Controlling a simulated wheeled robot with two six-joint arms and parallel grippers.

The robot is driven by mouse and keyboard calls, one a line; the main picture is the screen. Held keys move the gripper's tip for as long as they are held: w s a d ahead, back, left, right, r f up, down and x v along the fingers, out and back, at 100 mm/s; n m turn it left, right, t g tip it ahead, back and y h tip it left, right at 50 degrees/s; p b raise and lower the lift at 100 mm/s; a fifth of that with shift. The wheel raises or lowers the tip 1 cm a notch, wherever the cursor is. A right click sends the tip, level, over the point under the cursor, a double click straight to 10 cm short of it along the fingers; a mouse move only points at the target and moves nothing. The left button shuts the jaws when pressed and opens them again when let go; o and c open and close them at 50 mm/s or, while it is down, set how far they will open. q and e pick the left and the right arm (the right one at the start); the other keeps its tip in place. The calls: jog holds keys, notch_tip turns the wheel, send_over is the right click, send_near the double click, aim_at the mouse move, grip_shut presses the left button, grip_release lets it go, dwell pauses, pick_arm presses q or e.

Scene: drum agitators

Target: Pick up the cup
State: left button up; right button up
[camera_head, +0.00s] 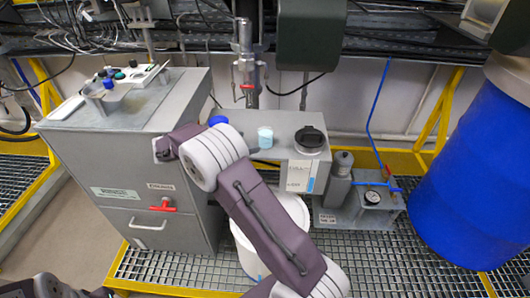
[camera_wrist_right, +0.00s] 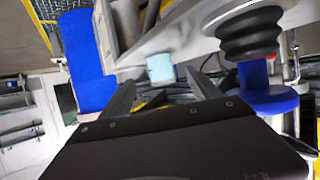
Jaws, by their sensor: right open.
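The cup (camera_head: 265,137) is small and pale blue. In the head view it stands upright on top of the grey box unit, left of a black round cap. In the right wrist view the cup (camera_wrist_right: 161,68) shows just beyond and between my right fingertips. My right gripper (camera_wrist_right: 160,82) is open, with nothing held between its fingers. In the head view my right arm crosses the middle and largely hides that gripper near the cup. My left gripper is not seen; only parts of my left arm show at the bottom left corner.
The grey box unit (camera_head: 250,125) carries the black cap (camera_head: 310,139) close right of the cup and a blue knob (camera_head: 218,120) to its left. A grey cabinet (camera_head: 130,190) stands at left, a blue drum (camera_head: 470,170) at right. A white bucket (camera_head: 243,245) sits below.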

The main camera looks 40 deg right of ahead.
aim_at(259, 140)
jog(key=shift+r, duration=0.1)
jog(key=shift+d, duration=0.2)
jog(key=x, duration=0.9)
jog(key=shift+p, duration=0.3)
jog(key=shift+a, duration=0.15)
jog(key=shift+c, duration=1)
jog(key=c, duration=1.3)
jog(key=shift+c, duration=0.2)
jog(key=shift+r, duration=0.15)
